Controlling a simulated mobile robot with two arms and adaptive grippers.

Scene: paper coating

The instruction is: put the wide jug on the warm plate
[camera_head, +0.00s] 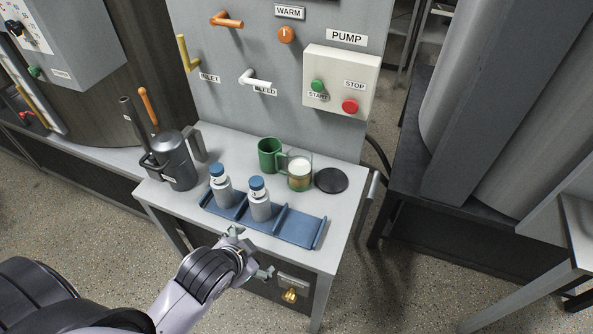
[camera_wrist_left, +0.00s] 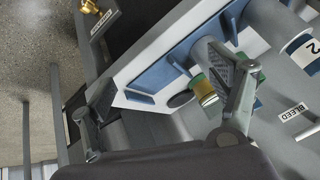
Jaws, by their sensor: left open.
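A clear glass jug (camera_head: 299,172) with a pale top and amber lower part stands at the back right of the small table, handle to the left. It appears to be the wide jug and also shows in the left wrist view (camera_wrist_left: 205,93). A black round plate (camera_head: 331,180), seemingly the warm plate, lies bare just right of it. It also shows in the wrist view (camera_wrist_left: 181,99). My left gripper (camera_head: 250,253) is open and empty at the table's front edge, apart from the jug. Its fingers (camera_wrist_left: 165,75) are spread in the wrist view. My right gripper is out of view.
A blue rack (camera_head: 299,229) with two blue-capped bottles (camera_head: 221,187) (camera_head: 260,200) lies between my gripper and the jug. A control box (camera_head: 341,78) hangs above.

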